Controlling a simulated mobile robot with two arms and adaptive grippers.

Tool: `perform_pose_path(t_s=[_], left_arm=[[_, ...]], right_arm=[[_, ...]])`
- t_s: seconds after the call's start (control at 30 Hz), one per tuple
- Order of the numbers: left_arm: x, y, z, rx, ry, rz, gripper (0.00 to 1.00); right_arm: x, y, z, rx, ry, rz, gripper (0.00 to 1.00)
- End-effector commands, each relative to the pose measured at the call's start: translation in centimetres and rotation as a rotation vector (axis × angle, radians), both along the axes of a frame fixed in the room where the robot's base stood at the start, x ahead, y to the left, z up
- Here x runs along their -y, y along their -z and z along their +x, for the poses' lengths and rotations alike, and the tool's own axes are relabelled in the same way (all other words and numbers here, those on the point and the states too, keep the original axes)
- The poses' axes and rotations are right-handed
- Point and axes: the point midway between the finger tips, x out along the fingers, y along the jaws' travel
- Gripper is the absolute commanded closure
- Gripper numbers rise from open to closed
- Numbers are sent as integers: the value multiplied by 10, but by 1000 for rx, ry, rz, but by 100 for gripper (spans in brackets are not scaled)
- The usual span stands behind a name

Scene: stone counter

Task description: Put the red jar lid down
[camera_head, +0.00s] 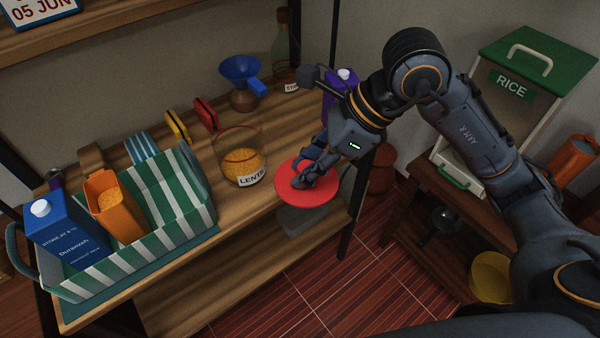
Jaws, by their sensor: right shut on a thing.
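The red jar lid (318,195) is a flat round disc near the right front edge of the wooden shelf. My right gripper (299,183) is shut on it from above, with its fingers at the middle of the lid. The lid is just right of the open glass jar (240,157) of lentils, apart from it. A grey block-like thing (305,220) shows below the lid; I cannot tell whether they touch. My left gripper is not in view.
A striped basket (190,205) with a blue carton (65,235) and an orange container (112,205) stands at left. A blue funnel (240,70), bottle (284,55) and purple carton (343,77) stand behind. A rice bin (500,110) is at right.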

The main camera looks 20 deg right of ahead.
Motion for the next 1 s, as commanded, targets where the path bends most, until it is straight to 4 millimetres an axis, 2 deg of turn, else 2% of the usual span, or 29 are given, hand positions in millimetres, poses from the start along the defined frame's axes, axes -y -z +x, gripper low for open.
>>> perform_pose_path(t_s=[0.23, 0.43, 0.53, 0.77, 1.0], left_arm=[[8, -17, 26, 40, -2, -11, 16], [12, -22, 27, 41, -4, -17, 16], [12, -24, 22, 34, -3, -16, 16], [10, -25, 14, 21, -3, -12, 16], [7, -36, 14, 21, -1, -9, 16]], right_arm=[[13, 24, 60, -8, 3, 3, 100], [21, 61, 94, -7, 1, 3, 100], [24, 75, 105, -6, 1, 1, 100], [27, 91, 118, -3, 0, 1, 100], [27, 119, 117, -3, -1, 1, 100]])
